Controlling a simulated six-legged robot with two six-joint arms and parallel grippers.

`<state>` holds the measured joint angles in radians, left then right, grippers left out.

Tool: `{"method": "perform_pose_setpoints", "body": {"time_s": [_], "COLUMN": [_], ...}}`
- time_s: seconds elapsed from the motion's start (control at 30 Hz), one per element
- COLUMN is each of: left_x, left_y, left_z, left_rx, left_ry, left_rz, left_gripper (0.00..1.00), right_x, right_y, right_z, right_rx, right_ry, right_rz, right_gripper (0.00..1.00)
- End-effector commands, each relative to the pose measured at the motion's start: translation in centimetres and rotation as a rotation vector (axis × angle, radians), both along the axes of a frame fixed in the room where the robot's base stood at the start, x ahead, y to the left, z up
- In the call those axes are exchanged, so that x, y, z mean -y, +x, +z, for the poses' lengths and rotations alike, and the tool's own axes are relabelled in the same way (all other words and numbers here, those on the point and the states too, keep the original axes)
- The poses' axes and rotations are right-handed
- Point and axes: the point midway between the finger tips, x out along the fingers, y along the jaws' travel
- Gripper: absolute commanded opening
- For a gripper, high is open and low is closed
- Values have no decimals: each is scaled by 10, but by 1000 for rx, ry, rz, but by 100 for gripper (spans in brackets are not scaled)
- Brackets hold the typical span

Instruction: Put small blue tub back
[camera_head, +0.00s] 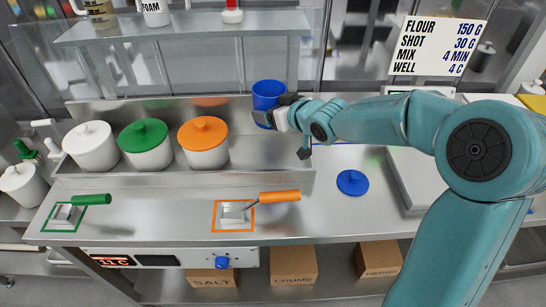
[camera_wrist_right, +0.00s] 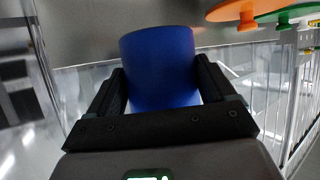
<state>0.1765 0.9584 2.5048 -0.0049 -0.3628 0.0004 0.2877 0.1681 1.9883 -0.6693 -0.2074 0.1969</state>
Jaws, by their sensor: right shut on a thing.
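The small blue tub (camera_head: 268,93) is in my right gripper (camera_head: 270,117), at the right end of the raised steel rail behind the counter. In the right wrist view the blue tub (camera_wrist_right: 160,65) sits between the two black fingers of the right gripper (camera_wrist_right: 165,90), which are shut on its sides. The tub looks upright in the head view. Whether its base touches the rail is hidden by the gripper. A blue lid (camera_head: 352,182) with a knob lies on the counter to the right. My left gripper is not in view.
White tubs with white (camera_head: 90,146), green (camera_head: 145,144) and orange (camera_head: 203,142) lids stand in the rail to the left. A green-handled scoop (camera_head: 75,210) and an orange-handled scoop (camera_head: 250,207) lie on the counter. A shelf (camera_head: 185,28) hangs above. The counter's front middle is clear.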

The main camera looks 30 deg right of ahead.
Motion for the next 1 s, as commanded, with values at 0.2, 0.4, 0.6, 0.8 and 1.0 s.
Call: {"method": "perform_pose_setpoints", "body": {"time_s": [0.2, 0.4, 0.6, 0.8, 1.0], "left_x": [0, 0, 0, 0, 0], "left_y": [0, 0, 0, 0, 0], "left_z": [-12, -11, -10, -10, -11], "left_rx": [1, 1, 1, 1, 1], "left_ry": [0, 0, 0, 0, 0], "left_rz": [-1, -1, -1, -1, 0], "left_gripper": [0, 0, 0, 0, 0], "right_x": [0, 0, 1, 0, 0], "right_y": [1, 2, 2, 2, 2], "right_z": [-63, -87, -117, -131, -131], "right_rx": [-6, -1, -4, 1, 1], "right_ry": [3, 0, 1, -1, -1], "right_rz": [-1, -2, -3, -2, -2], "right_gripper": [35, 35, 35, 35, 35]}}
